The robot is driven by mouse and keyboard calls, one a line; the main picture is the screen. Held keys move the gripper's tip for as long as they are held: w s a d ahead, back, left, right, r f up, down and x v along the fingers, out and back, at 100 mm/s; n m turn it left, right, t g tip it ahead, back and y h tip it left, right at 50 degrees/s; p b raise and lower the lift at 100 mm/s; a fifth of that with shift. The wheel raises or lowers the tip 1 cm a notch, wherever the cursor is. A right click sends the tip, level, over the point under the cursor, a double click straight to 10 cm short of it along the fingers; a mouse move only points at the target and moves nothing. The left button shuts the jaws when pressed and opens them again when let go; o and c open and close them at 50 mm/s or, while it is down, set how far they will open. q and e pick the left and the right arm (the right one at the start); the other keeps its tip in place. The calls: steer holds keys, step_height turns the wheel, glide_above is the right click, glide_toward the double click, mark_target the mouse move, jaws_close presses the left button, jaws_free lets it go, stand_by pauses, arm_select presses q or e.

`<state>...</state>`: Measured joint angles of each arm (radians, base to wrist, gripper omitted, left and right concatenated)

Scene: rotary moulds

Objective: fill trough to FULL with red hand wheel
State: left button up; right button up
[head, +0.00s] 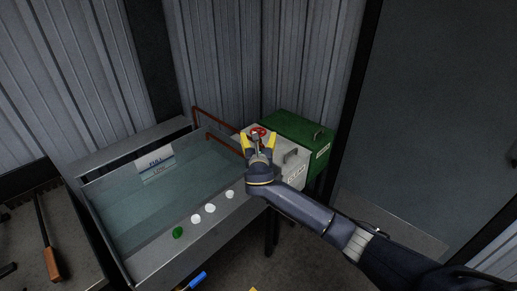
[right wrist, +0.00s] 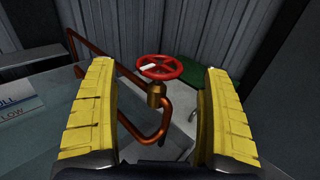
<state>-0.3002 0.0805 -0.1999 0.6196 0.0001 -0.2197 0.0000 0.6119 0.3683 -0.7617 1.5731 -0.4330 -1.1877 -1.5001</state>
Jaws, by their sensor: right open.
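The red hand wheel (right wrist: 159,67) sits on a brass valve (right wrist: 156,95) on a copper pipe (right wrist: 103,59); in the head view the wheel (head: 258,131) shows just beyond my right gripper (head: 259,142). My right gripper's yellow fingers are open, with the wheel ahead between them and apart from them in the right wrist view (right wrist: 158,115). The trough (head: 103,222) holds clear water. A sign (head: 155,161) reading FULL stands at its back wall, and the water surface is near the sign's lower part.
A white box (head: 297,158) and a green box (head: 318,136) stand right of the trough. White discs (head: 210,208) and a green one (head: 178,232) lie on the trough's front ledge. A tool with a wooden handle (head: 52,264) lies at left.

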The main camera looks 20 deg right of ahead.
steer(key=v, duration=0.7)
stand_by(0.4)
